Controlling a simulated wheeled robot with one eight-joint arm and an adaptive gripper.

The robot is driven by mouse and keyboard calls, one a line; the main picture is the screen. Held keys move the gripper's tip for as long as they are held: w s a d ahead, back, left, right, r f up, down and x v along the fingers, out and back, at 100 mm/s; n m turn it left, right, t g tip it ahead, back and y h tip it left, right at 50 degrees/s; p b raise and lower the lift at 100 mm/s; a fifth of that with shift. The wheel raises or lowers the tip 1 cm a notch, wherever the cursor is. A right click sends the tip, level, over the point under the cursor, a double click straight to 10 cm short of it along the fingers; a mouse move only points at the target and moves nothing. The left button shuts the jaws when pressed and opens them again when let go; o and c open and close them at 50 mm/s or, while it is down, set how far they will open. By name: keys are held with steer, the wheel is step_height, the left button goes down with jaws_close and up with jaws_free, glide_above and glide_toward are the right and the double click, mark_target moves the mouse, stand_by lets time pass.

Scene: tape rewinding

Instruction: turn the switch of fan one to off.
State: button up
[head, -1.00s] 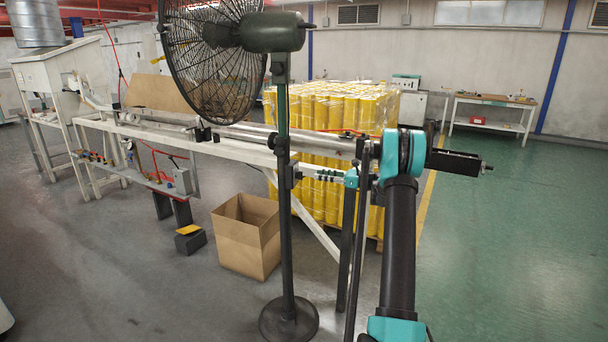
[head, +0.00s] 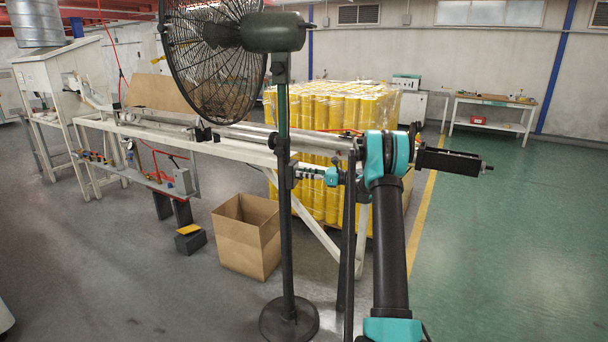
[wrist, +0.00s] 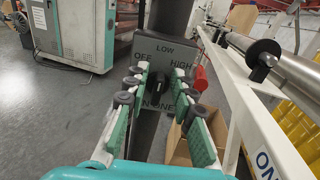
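The fan (head: 262,33) is a large dark pedestal fan on a thin pole (head: 284,225). Its small grey switch box (head: 292,176) sits partway up the pole. In the wrist view the switch box (wrist: 158,56) shows LOW at the top, OFF at left, HIGH at right and a partly hidden "...N ONE" below. A dark knob (wrist: 157,87) is in the middle of the panel; its pointing direction is hard to tell. My gripper (wrist: 158,92) is open, its green-padded fingers on either side of the knob. Contact cannot be made out. It also shows in the head view (head: 306,173).
A white frame (wrist: 242,100) with a metal tube runs close on the right in the wrist view. An open cardboard box (head: 248,236) stands on the floor behind the pole. A stack of yellow rolls (head: 325,108) is behind. Open green floor lies at right.

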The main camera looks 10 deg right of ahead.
jaws_close()
steer(key=shift+s+a+f+n, duration=0.1)
steer(key=shift+s+n, duration=0.05)
steer(key=shift+n, duration=1.2)
steer(key=shift+s+a+f+n, duration=0.1)
steer(key=shift+s+n, duration=0.1)
steer(key=shift+n, duration=1.1)
steer(key=shift+s+f+n, duration=0.1)
steer(key=shift+s+n, duration=0.05)
steer(key=shift+n, duration=1.2)
steer(key=shift+o, duration=2)
jaws_free()
